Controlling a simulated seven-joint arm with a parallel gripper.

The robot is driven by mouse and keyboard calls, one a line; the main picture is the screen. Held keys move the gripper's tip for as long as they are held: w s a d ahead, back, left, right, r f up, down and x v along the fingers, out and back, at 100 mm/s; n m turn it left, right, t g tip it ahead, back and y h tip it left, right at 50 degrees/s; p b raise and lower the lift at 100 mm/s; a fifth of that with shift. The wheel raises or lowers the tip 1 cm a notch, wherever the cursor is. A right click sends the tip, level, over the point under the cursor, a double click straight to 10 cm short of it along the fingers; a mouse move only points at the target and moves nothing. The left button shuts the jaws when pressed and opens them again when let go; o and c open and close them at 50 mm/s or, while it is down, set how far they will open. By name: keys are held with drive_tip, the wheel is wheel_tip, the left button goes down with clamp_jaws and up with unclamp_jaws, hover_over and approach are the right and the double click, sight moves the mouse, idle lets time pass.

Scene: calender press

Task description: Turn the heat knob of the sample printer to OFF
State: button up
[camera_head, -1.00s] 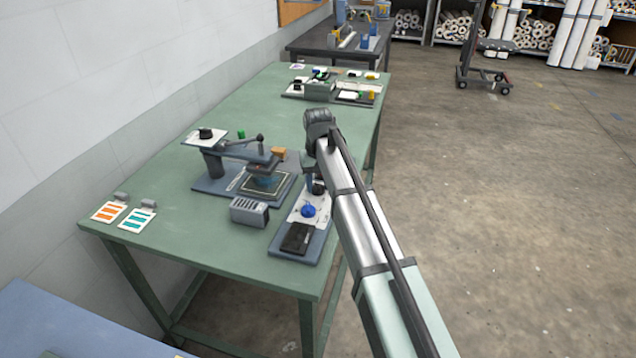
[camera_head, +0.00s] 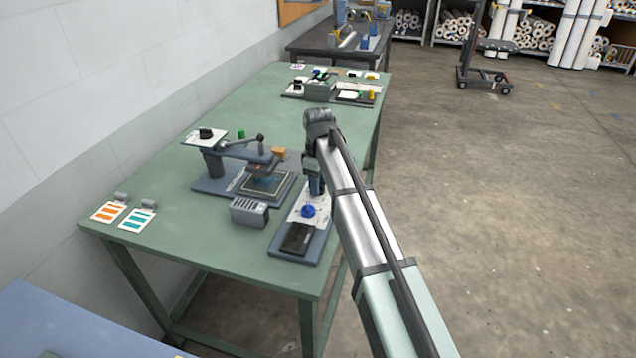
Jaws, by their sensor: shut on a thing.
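A slim grey-blue unit with a white panel (camera_head: 298,219) stands at the right front edge of the green bench. It carries a blue knob (camera_head: 308,210) and a black pad (camera_head: 297,238). My gripper (camera_head: 315,190) points down at the back of this panel, just behind the blue knob and apart from it. It appears shut on a dark knob there, which it and my arm hide. Labels and knob marks are too small to read.
A grey slotted box (camera_head: 249,212) stands between the press and the slim unit. Two colour sample cards (camera_head: 109,211) lie at the left front. Another device with small knobs (camera_head: 320,90) stands farther back. The middle of the green bench (camera_head: 240,105) is clear.

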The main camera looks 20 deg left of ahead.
drive_tip(key=shift+n, duration=0.8)
drive_tip(key=o, duration=1.1)
drive_tip(key=shift+c, duration=0.2)
wheel_tip(320, 180, up, 14)
